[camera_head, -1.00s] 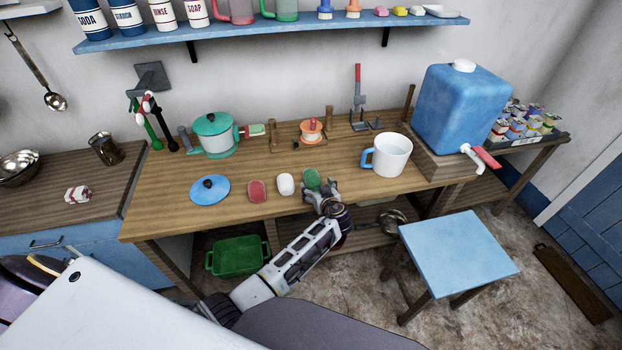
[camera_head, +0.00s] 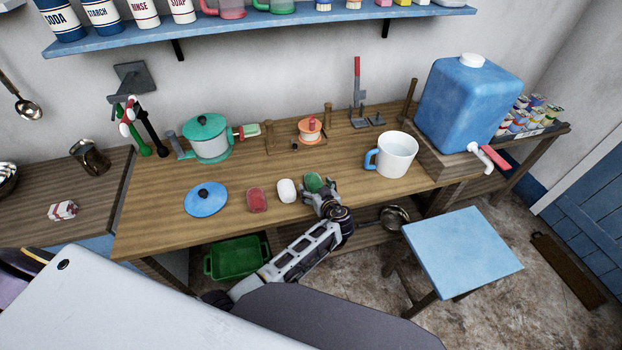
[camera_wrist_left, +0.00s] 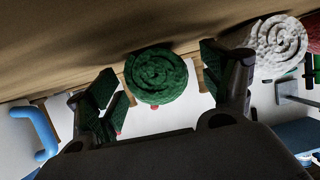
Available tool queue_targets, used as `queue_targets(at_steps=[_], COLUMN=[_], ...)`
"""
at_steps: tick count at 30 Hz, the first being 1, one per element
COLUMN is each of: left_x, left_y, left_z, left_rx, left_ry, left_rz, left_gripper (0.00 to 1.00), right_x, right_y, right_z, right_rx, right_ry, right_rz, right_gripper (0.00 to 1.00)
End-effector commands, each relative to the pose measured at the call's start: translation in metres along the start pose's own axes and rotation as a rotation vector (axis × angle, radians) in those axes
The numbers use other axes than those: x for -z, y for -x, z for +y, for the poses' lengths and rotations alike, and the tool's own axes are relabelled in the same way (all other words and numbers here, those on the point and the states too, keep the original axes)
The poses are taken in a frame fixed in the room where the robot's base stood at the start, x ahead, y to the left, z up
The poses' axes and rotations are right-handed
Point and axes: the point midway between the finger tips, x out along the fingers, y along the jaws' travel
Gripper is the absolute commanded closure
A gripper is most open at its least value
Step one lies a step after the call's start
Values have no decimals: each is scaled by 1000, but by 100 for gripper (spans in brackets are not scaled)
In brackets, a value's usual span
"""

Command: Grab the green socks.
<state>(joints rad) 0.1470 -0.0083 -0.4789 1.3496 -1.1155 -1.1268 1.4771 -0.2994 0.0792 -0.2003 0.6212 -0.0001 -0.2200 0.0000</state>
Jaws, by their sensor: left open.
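The green socks (camera_head: 314,182) are a rolled bundle on the wooden table near its front edge, at the right end of a row with a white roll (camera_head: 287,190) and a red roll (camera_head: 257,199). My left gripper (camera_head: 322,196) is right at the green roll, on its front side, and partly covers it. In the left wrist view the green roll (camera_wrist_left: 156,76) shows its spiral end between the two spread fingers of my open left gripper (camera_wrist_left: 165,88). I cannot tell if a finger touches it. The white roll (camera_wrist_left: 278,46) is outside the fingers there. My right gripper is not in view.
A white mug with a blue handle (camera_head: 392,155) stands to the right, and a blue lid (camera_head: 206,199) lies to the left. A teal pot (camera_head: 207,138) and a blue water tank (camera_head: 461,105) stand farther back. A blue stool (camera_head: 462,250) is in front.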

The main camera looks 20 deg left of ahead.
Motion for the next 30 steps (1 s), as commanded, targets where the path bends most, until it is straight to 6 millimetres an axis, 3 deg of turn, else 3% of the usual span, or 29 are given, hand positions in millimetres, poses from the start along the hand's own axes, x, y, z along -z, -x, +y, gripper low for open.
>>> queue_targets(at_steps=[20,30], left_x=[-4,-4], left_y=[4,3], left_z=[0,0], left_rx=[1,1], left_ry=[0,0], left_rz=[0,1], left_gripper=[19,62], right_x=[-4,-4], right_y=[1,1], right_z=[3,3], right_rx=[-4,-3], right_ry=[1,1], right_rz=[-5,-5], right_gripper=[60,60])
